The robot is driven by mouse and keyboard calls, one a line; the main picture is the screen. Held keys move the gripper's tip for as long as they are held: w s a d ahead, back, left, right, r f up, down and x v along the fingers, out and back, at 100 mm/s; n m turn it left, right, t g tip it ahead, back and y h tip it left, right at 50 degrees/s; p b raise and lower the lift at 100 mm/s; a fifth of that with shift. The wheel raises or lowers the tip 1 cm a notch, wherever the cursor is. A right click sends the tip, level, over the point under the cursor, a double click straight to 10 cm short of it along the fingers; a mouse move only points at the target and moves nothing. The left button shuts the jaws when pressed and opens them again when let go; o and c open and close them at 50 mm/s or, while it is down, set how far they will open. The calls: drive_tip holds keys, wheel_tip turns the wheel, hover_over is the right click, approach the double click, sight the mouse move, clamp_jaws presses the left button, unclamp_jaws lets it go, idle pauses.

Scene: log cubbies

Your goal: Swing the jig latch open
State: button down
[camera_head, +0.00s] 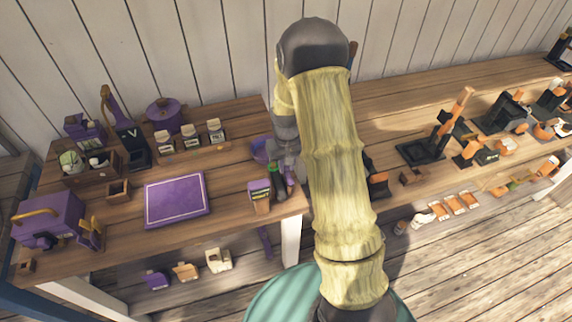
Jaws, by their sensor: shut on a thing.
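My gripper (287,172) is at the right end of the left table, pointing down, partly hidden behind my arm. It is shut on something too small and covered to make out. A small dark green object (279,187) is close beside its fingertips; I cannot tell whether they touch. I cannot tell for sure which thing is the jig latch. A black stand with an upright orange handle (456,108) is on the right table.
A purple bowl (261,149) and a small labelled box (259,196) are near my gripper. A purple mat (175,199) lies on the left table (150,240). A purple box (48,218), a pot (164,114) and several jars stand around it. The right table is crowded.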

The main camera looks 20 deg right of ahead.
drive_tip(key=shift+w, duration=0.1)
drive_tip(key=c, duration=1.3)
unclamp_jaws()
wheel_tip(320, 180, up, 18)
drive_tip(key=b, duration=0.2)
drive_tip(key=shift+f+b, duration=0.25)
drive_tip(key=shift+b, duration=0.1)
drive_tip(key=s+a+f+t, duration=0.1)
drive_tip(key=s+f, duration=0.1)
drive_tip(key=s, duration=0.4)
drive_tip(key=s+a+f, duration=0.1)
drive_tip(key=s, duration=0.5)
drive_tip(key=s+a+f+t, duration=0.1)
drive_tip(key=s+a+f, duration=0.1)
drive_tip(key=s, duration=0.4)
drive_tip(key=shift+f+t, duration=0.3)
